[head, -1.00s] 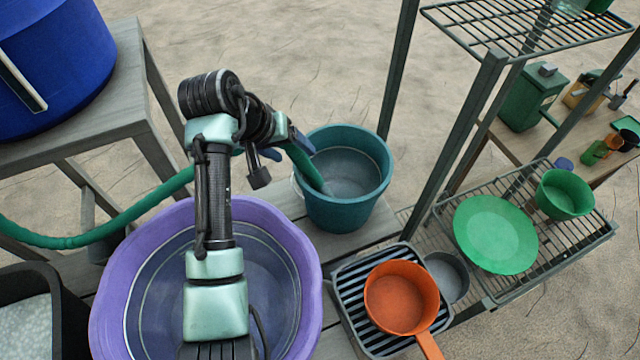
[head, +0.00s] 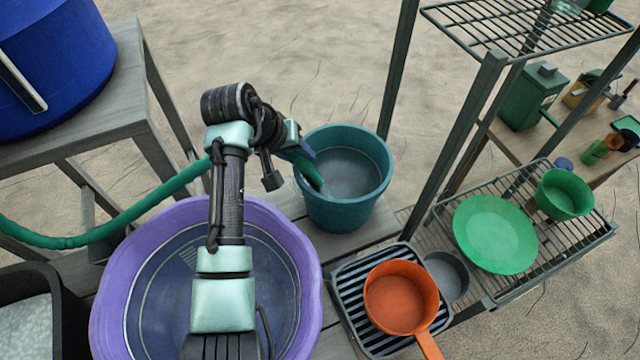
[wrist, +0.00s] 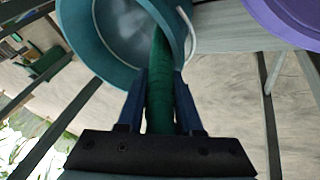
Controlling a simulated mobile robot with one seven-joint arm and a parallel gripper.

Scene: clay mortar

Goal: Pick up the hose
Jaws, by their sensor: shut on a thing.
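The green hose (head: 134,212) runs from the left edge of the head view, passes behind my arm and ends at the teal bucket (head: 345,212). Its end part (head: 308,172) shows at the bucket's left rim, over the opening. My gripper (head: 300,155) is at that rim, mostly hidden by my wrist in the head view. In the wrist view, my gripper's two blue fingers (wrist: 160,90) are shut around the hose (wrist: 158,80), one on each side. The hose reaches beyond the fingers into the teal bucket (wrist: 85,45). Its very tip is not clear.
A purple tub (head: 110,290) stands below my arm. A blue barrel (head: 60,60) stands on a wooden stand at left. An orange pan (head: 400,298) sits on a rack right of the tub. A metal shelf (head: 470,125) holds a green plate (head: 495,235) and green bowl (head: 565,194).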

